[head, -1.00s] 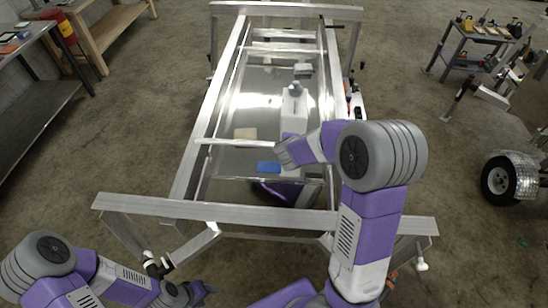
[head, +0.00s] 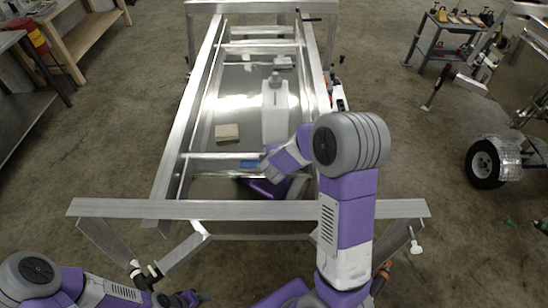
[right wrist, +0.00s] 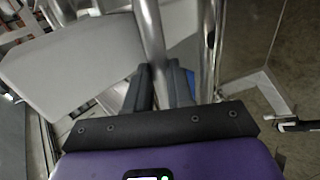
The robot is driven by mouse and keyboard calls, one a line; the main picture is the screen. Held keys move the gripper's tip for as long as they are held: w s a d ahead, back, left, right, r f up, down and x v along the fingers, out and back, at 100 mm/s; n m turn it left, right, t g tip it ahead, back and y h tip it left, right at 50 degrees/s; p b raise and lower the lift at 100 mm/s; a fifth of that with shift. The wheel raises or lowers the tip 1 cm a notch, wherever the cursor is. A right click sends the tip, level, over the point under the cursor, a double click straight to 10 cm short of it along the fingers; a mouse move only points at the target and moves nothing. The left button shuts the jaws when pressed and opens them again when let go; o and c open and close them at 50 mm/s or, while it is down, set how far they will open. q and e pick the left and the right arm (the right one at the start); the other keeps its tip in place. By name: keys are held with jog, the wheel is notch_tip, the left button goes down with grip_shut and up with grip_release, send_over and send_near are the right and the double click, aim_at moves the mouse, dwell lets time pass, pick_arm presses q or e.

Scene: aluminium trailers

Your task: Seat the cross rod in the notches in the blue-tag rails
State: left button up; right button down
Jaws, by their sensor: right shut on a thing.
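The cross rod (head: 215,155), a bright silver bar, lies crosswise over the near part of the trailer frame. Its left end is at the left rail (head: 185,120); whether it touches the rail or is above it, I cannot tell. Its right end is hidden by my right arm. My right gripper (head: 266,168) is shut on the rod; in the right wrist view the rod (right wrist: 153,40) runs between the fingers (right wrist: 160,88). The right rail (head: 316,75) is partly covered by my arm. I cannot make out notches or tags on the rails. My left gripper (head: 192,299) is low at the bottom edge, its fingers unclear.
A blue item (head: 249,164) is beside the rod near my right gripper. A white jug (head: 275,112) and a tan block (head: 227,132) are inside the frame. A wide front beam (head: 150,208) crosses nearest me. Benches stand left, a tool cart (head: 425,45) right.

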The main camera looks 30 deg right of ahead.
jog(key=c, duration=1)
grip_release()
jog(key=shift+f, duration=0.1)
jog(key=shift+r, duration=0.25)
jog(key=p+v, duration=0.4)
jog(key=v, duration=0.8)
